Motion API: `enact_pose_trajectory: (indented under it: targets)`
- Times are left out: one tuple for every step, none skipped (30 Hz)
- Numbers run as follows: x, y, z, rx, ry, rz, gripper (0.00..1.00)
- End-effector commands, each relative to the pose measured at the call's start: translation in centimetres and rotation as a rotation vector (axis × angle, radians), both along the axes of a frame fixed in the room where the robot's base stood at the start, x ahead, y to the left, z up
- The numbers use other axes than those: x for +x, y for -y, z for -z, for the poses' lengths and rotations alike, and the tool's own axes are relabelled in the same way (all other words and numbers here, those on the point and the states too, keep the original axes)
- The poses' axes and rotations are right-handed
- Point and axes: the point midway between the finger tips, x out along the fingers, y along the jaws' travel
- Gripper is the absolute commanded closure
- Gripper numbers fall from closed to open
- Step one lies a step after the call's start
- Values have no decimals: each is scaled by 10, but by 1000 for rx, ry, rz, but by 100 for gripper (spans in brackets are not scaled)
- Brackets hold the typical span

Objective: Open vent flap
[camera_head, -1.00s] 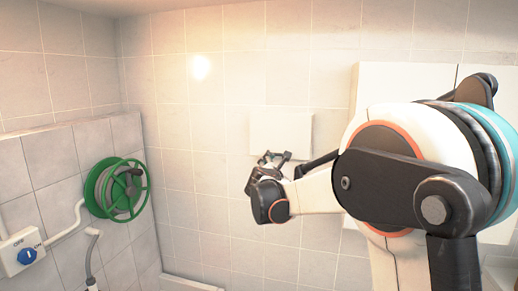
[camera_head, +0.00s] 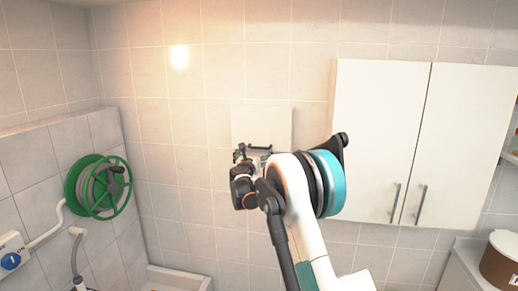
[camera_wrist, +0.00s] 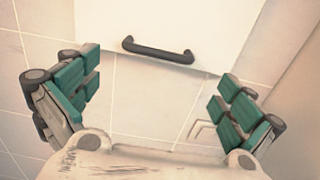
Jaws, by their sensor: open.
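The vent flap (camera_head: 262,122) is a pale, flat panel on the tiled wall, in the middle of the head view. It also fills the upper middle of the wrist view (camera_wrist: 165,18). A dark bar handle (camera_wrist: 158,50) sits near its lower edge. The flap looks flat against the wall. My gripper (camera_head: 252,153) is just below and in front of the flap's lower part. In the wrist view my gripper (camera_wrist: 160,97) has its green-padded fingers spread wide, one on each side below the handle. It is empty, and the fingers do not touch the handle.
A white two-door wall cabinet (camera_head: 385,140) hangs to the right of the flap. A green hose reel (camera_head: 98,187) is on the left wall, above a grey hose. A brown tub (camera_head: 500,262) stands at the lower right. The wall between reel and flap is clear.

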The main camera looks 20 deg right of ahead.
Motion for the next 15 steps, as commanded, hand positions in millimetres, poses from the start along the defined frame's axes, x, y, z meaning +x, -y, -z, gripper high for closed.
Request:
enact_pose_trajectory:
  targets:
    - [8, 7, 0, 0, 0, 1, 0]
    - [13, 10, 0, 1, 1, 1, 0]
    - [19, 14, 0, 1, 1, 1, 0]
    - [24, 17, 0, 1, 1, 1, 0]
    - [28, 20, 0, 1, 1, 1, 0]
    - [34, 23, 0, 1, 1, 1, 0]
    - [38, 26, 0, 1, 1, 1, 0]
    - [42, 29, 0, 1, 1, 1, 0]
    - [46, 33, 0, 1, 1, 1, 0]
    - [50, 35, 0, 2, 1, 1, 0]
    - [53, 37, -1, 2, 1, 1, 0]
    - [57, 39, 0, 2, 1, 0, 0]
    - [59, 41, 0, 2, 1, 0, 0]
    - [61, 42, -1, 2, 1, 0, 0]
    - [64, 44, 0, 2, 1, 0, 0]
